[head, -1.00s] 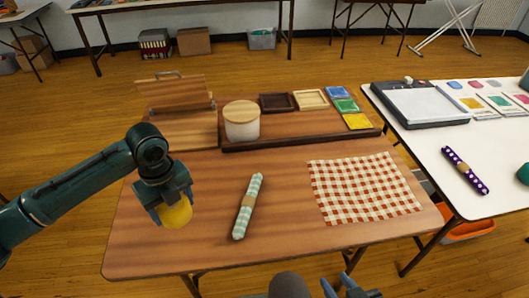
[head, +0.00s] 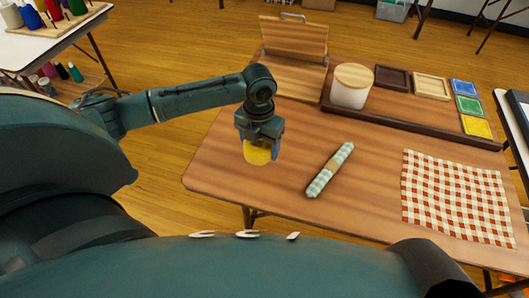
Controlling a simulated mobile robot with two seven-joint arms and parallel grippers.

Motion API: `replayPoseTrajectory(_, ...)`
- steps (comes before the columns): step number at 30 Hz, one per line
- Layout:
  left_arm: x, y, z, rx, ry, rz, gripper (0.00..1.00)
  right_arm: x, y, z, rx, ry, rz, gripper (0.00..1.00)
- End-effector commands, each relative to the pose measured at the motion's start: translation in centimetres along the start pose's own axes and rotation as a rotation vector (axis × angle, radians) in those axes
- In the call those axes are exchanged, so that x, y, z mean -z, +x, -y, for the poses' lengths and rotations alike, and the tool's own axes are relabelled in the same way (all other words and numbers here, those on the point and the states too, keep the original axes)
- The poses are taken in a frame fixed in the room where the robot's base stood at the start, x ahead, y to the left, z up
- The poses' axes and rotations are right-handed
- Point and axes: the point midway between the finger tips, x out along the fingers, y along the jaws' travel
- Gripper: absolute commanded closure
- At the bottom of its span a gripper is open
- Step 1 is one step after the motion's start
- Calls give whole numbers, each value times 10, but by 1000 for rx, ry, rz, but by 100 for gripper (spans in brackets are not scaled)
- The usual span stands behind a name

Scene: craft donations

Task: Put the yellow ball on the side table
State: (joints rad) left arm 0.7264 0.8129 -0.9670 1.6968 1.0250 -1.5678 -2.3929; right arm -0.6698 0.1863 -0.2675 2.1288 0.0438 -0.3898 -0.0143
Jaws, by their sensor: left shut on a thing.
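In the head view, the yellow ball (head: 257,153) is held in my left gripper (head: 259,146), which is shut on it. The gripper points down near the left edge of the brown wooden table (head: 226,168). The upper part of the ball is hidden by the fingers. I cannot tell exactly how high the ball is above the tabletop. A white table (head: 50,42) stands at the far left with spools on it. My right gripper is not in view.
A rolled teal-checked cloth (head: 330,170) lies right of the ball. A red-checked cloth (head: 458,197) lies at right.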

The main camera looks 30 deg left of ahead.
Motion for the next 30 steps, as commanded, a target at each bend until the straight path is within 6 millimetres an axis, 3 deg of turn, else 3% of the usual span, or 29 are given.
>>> replayPoseTrajectory(12, 0, 45, 0, 0, 0, 0, 55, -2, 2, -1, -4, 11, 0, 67)
replayPoseTrajectory(23, 0, 49, 0, 1, 0, 2, 55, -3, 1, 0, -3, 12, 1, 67)
replayPoseTrajectory(24, 0, 48, 0, 1, 0, 2, 30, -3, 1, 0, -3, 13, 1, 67)
replayPoseTrajectory(30, 0, 48, 0, 1, 0, 2, 14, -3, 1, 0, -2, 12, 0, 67)
